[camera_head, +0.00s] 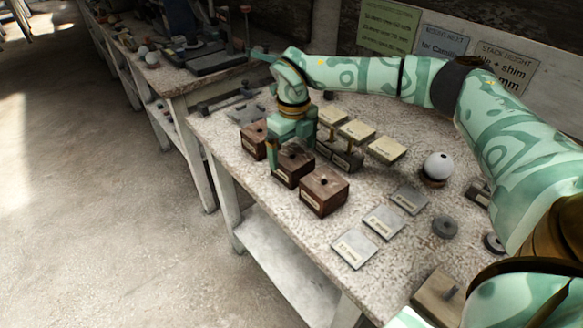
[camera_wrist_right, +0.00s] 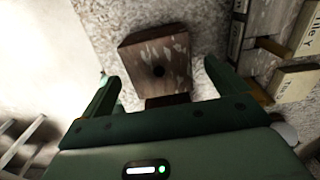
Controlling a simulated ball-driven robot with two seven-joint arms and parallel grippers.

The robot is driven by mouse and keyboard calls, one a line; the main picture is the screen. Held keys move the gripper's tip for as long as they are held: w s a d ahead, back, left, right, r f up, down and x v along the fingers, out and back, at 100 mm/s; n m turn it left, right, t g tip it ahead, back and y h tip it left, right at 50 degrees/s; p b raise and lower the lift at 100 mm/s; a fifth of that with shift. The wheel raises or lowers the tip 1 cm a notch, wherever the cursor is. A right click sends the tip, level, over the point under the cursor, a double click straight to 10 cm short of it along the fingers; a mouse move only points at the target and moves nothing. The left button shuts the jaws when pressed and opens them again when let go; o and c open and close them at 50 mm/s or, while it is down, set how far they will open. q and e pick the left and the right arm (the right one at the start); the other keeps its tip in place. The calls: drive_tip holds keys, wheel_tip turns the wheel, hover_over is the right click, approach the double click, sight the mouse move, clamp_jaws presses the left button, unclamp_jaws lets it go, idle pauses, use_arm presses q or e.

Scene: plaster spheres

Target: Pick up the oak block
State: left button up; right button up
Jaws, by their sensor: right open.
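Three brown wooden blocks with dark holes in their tops stand in a row on the speckled bench: a far block (camera_head: 253,140), a middle block (camera_head: 294,169) and a near block (camera_head: 323,191). Their labels are too small to read, so I cannot tell which is oak. My right gripper (camera_head: 293,149) is open, pointing down over the middle block and partly covering it. In the right wrist view, one brown block (camera_wrist_right: 155,58) shows ahead between the spread fingers of the right gripper (camera_wrist_right: 161,78), apart from both. My left gripper is not in view.
Pale labelled tiles (camera_head: 356,130) on small stands are close to the right of the gripper. Flat grey plates (camera_head: 383,221), a white sphere (camera_head: 438,166) on a dark ring and a grey disc (camera_head: 445,227) lie further right. The bench's front edge runs close by the blocks.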

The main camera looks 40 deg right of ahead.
sight(293, 158)
wheel_tip(293, 158, down, 4)
drive_tip(key=shift+w+r+b, duration=0.1)
drive_tip(key=shift+r+b, duration=0.1)
drive_tip(key=shift+b, duration=0.2)
drive_tip(key=shift+r, duration=0.15)
drive_tip(key=shift+c, duration=0.6)
drive_tip(key=c, duration=1)
drive_tip(key=shift+c, duration=0.7)
drive_tip(key=shift+r, duration=0.1)
